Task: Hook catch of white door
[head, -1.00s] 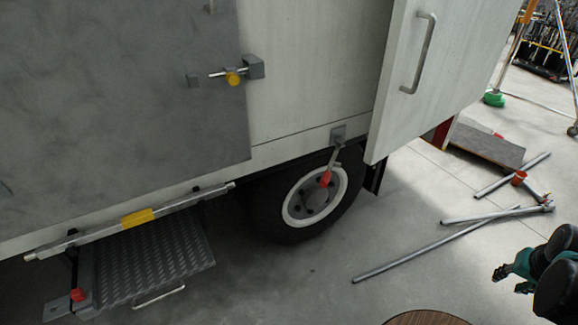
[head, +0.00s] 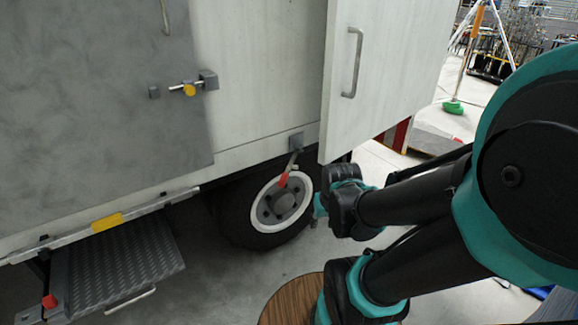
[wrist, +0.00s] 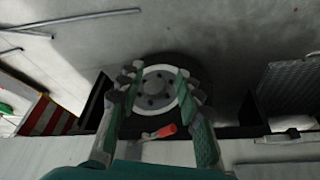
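The white door (head: 385,75) stands swung open at the right of the truck body, with a metal handle (head: 353,62) on its face. The catch (head: 296,143) is a grey bracket low on the truck body, left of the door's bottom edge, and its red-tipped lever (head: 284,180) hangs down in front of the wheel. The red tip also shows in the wrist view (wrist: 167,131), between and below the fingers. My gripper (wrist: 156,82) is open and empty, its fingers spread. In the head view my gripper is just right of the wheel, partly hidden by my arm.
The wheel (head: 245,214) sits behind the lever. A metal step (head: 120,258) with a rail (head: 70,238) is at the lower left. A yellow-knobbed latch (head: 189,90) is on the grey panel. A round wooden top (head: 285,300) stands below my arm.

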